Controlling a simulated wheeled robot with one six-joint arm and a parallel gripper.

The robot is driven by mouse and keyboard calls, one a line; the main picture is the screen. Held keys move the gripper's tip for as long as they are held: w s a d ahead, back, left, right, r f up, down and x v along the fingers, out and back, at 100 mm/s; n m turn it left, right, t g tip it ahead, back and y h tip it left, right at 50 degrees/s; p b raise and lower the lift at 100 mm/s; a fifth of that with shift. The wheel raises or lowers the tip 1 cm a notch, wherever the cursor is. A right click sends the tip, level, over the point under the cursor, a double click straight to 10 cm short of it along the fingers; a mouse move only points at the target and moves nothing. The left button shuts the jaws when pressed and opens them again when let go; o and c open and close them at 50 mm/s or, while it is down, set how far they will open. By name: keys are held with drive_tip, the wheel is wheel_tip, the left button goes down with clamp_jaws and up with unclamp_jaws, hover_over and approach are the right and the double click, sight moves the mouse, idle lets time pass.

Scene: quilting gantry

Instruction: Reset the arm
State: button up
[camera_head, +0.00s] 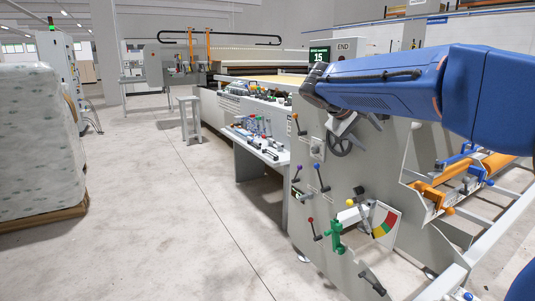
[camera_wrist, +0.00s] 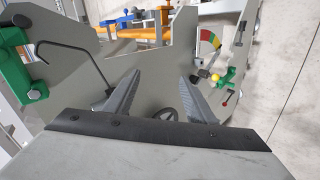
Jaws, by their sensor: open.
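My blue arm reaches in from the right in the head view, across the grey end panel (camera_head: 345,215) of the quilting machine. My gripper (camera_head: 350,124) is partly hidden behind the arm's dark wrist, close to a dark handwheel (camera_head: 339,143). In the wrist view my gripper (camera_wrist: 156,88) shows two grey fingers spread wide apart with nothing between them. The handwheel (camera_wrist: 164,114) shows beyond the fingers, low in the gap. I cannot tell whether the gripper touches the panel.
The panel carries several coloured levers, a green clamp (camera_head: 335,238) and a coloured gauge (camera_head: 385,223). Orange rollers (camera_head: 470,178) lie at the right. A side table (camera_head: 262,150) holds small tools. A wrapped pallet load (camera_head: 38,140) stands at the left. The middle floor is clear.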

drive_tip(key=s+f+m+y, duration=0.1)
drive_tip(key=s+f+y, duration=0.2)
drive_tip(key=s+f, duration=0.5)
drive_tip(key=s+f+m+y, duration=0.1)
drive_tip(key=s+f+y, duration=0.2)
drive_tip(key=s+f, duration=0.6)
drive_tip(key=s+a+f+m+y, duration=0.1)
drive_tip(key=s+f+y, duration=0.2)
drive_tip(key=s+f, duration=0.6)
drive_tip(key=s, duration=1.1)
drive_tip(key=shift+s+m+g, duration=0.3)
drive_tip(key=shift+s, duration=0.1)
drive_tip(key=shift+r, duration=0.1)
